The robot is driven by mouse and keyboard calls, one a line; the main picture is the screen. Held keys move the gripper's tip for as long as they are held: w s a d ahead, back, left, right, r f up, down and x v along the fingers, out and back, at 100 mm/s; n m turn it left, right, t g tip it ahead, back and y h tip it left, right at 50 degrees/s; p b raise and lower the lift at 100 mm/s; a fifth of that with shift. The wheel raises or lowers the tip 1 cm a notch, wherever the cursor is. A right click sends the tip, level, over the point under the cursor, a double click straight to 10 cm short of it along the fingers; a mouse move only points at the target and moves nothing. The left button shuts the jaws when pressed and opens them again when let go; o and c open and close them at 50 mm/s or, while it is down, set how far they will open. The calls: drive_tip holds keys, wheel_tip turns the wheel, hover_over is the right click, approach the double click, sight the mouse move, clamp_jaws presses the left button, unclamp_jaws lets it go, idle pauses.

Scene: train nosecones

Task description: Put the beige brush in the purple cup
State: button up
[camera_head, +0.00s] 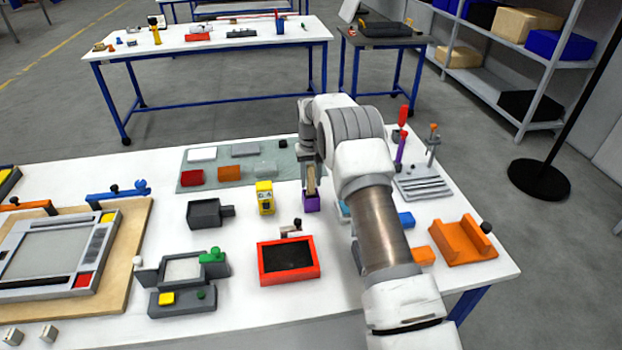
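The purple cup (311,203) stands upright on the white table, near the middle of the view. The beige brush (311,181) is upright directly above the cup's mouth. Its lower end meets the cup's rim in the picture, and I cannot tell how far inside it is. My gripper (311,172) points down over the cup, with its fingers at the upper part of the brush. The fingers are small and partly merged with the brush, so I cannot tell whether they grip it or stand apart from it.
A yellow block-like item (265,197) stands just left of the cup. A red-rimmed black tray (289,260) lies in front. A grey-green mat (240,168) with several blocks is behind left. An orange cradle (462,240) and a purple-and-red tool (401,148) are right of my arm.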

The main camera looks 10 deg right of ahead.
drive_tip(key=shift+o, duration=0.9)
wheel_tip(320, 180, up, 12)
drive_tip(key=shift+r+b, duration=0.15)
drive_tip(key=shift+b, duration=0.2)
drive_tip(key=s+r+t, duration=0.3)
drive_tip(key=s+r, duration=1.5)
drive_tip(key=r, duration=0.2)
drive_tip(key=s+f+t, duration=0.1)
drive_tip(key=s+f, duration=0.1)
drive_tip(key=s, duration=1)
drive_tip(key=s+f+t, duration=0.1)
drive_tip(key=s+f, duration=0.1)
drive_tip(key=s, duration=1.1)
drive_tip(key=shift+f+t, duration=0.15)
drive_tip(key=shift+t, duration=0.15)
